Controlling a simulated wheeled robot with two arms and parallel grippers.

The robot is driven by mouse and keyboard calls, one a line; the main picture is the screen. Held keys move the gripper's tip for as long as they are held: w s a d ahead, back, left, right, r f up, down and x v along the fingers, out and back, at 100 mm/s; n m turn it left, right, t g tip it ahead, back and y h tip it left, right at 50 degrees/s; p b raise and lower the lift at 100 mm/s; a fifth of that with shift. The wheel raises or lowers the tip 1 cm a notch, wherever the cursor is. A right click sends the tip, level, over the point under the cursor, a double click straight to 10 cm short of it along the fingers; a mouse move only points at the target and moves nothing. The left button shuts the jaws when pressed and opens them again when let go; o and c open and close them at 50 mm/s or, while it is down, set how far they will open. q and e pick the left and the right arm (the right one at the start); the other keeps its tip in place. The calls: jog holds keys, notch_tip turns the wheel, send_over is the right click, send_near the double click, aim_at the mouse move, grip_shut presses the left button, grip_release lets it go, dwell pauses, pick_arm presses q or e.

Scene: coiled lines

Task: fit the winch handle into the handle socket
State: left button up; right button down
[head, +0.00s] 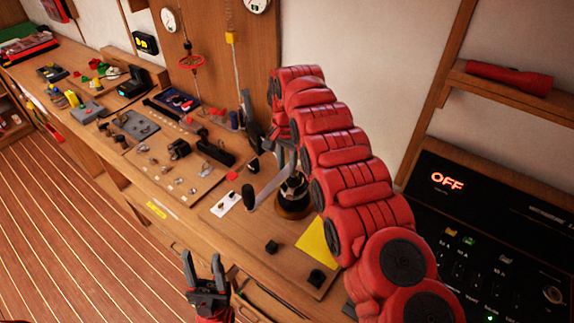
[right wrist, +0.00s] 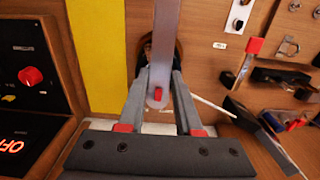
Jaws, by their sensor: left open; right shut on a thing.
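The winch (head: 292,200), a dark drum on a bronze-coloured base, stands on the wooden bench. Its top, where the handle socket would be, is mostly hidden by my gripper and the handle. The winch handle is a grey bar (head: 268,188) with a dark grip at its left end, close over the winch top. My right gripper (head: 287,157) points down and is shut on the bar. In the right wrist view the bar (right wrist: 164,40) runs between the fingers (right wrist: 160,75), with part of the winch (right wrist: 145,52) behind it. I cannot tell whether the handle is seated. My left gripper (head: 205,268) is open and empty, low in front of the bench.
A yellow sheet (head: 318,242) lies right of the winch. Black knobs (head: 272,247) and a white plate (head: 229,202) are near it. A board with small fittings (head: 178,170) lies to the left. A black control panel (head: 480,220) reading OFF stands at the right.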

jog(key=shift+f, duration=0.15)
jog(key=shift+f+b, duration=0.75)
jog(key=shift+f, duration=0.4)
jog(key=shift+c, duration=1)
grip_release()
jog(key=shift+r, duration=0.1)
jog(key=shift+r, duration=0.25)
notch_tip(320, 180, up, 4)
jog(key=shift+f+p, duration=0.2)
jog(key=shift+p, duration=0.4)
jog(key=shift+r, duration=0.4)
jog(key=shift+s, duration=0.1)
